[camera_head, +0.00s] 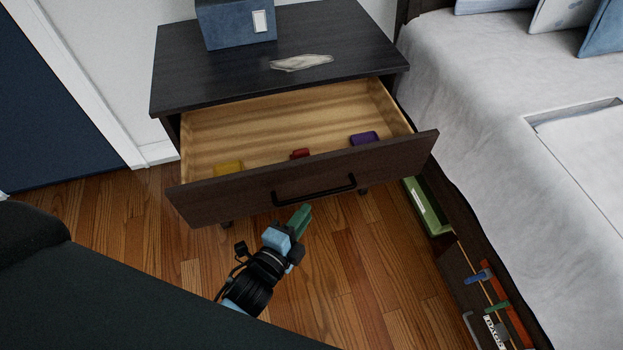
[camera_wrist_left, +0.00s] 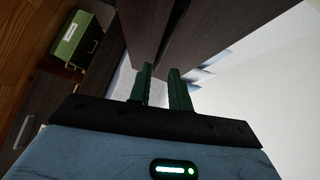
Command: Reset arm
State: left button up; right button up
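My left gripper (camera_head: 304,214) has green fingers and a light blue body. In the head view it is in front of the drawer (camera_head: 230,196), just below its black handle (camera_head: 315,190), over the wood floor. In the left wrist view its two fingers (camera_wrist_left: 161,72) stand apart with a gap between them and nothing visibly held. The drawer is pulled out of the dark nightstand (camera_head: 230,75). My right gripper is not in view.
The drawer holds a yellow item (camera_head: 228,168), a red item (camera_head: 300,153) and a purple item (camera_head: 364,139). A blue box (camera_head: 225,27) and a pale flat item (camera_head: 301,62) lie on top. A bed (camera_head: 470,90) stands right, with a green box (camera_head: 427,208) below.

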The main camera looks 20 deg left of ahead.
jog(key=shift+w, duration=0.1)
